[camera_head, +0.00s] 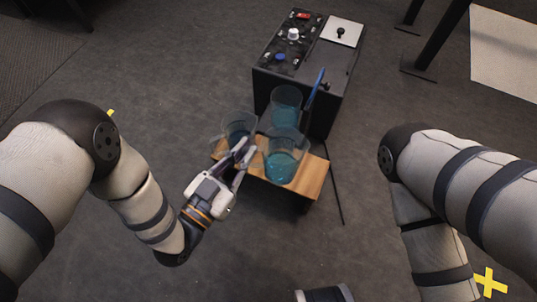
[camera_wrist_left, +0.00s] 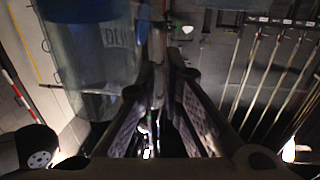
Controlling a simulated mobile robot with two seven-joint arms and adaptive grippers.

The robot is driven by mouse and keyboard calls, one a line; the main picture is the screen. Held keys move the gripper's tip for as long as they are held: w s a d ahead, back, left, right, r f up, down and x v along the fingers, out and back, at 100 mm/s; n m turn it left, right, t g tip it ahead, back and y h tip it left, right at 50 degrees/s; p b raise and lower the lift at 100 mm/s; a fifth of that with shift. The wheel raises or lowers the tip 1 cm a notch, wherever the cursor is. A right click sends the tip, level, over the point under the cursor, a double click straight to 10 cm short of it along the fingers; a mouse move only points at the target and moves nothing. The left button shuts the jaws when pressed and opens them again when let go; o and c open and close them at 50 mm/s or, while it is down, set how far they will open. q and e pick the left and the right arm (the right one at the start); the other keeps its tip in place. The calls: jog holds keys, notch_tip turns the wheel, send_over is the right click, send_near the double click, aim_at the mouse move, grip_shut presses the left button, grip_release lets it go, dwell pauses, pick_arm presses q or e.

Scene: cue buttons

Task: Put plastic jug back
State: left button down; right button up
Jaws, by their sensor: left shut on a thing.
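Several clear plastic jugs with blue contents stand close together at a small wooden-topped stand. One jug (camera_head: 282,162) is at the front, one (camera_head: 238,126) at the left, one (camera_head: 286,100) behind. My left gripper (camera_head: 243,150) is at the front left of the group, between the left and front jugs, shut on what looks like a jug's handle. Which jug it belongs to is hard to tell. In the left wrist view a clear jug with lettering (camera_wrist_left: 95,50) fills the upper left, beside the closed fingers (camera_wrist_left: 158,85).
The wooden top (camera_head: 312,178) has bare room at its right end. A black cabinet (camera_head: 315,65) with knobs and a white plate (camera_head: 342,32) stands right behind the jugs. A blue stick (camera_head: 316,85) leans upright there. Open grey floor surrounds the stand.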

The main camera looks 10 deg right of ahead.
pick_arm(q)
jog(key=shift+w+d+f+b, duration=0.6)
jog(key=shift+d+f+b, duration=0.35)
jog(key=shift+f, duration=0.65)
jog(key=shift+w+d+f+b, duration=0.75)
jog(key=shift+f+b, duration=0.3)
jog(key=shift+f, duration=0.55)
jog(key=shift+w+d+f+b, duration=0.5)
jog(key=shift+d+f+b, duration=0.45)
jog(key=shift+f, duration=0.65)
pick_arm(e)
jog(key=shift+g, duration=0.5)
jog(key=shift+s+f, duration=0.25)
jog(key=shift+f, duration=0.5)
jog(key=shift+s+f, duration=0.25)
jog(key=shift+f, duration=0.55)
jog(key=shift+s+f, duration=0.25)
jog(key=shift+f, duration=0.5)
pick_arm(q)
jog(key=shift+f, duration=0.25)
jog(key=c, duration=1.7)
grip_release()
pick_arm(e)
jog(key=shift+f, duration=0.1)
pick_arm(q)
jog(key=shift+r, duration=0.15)
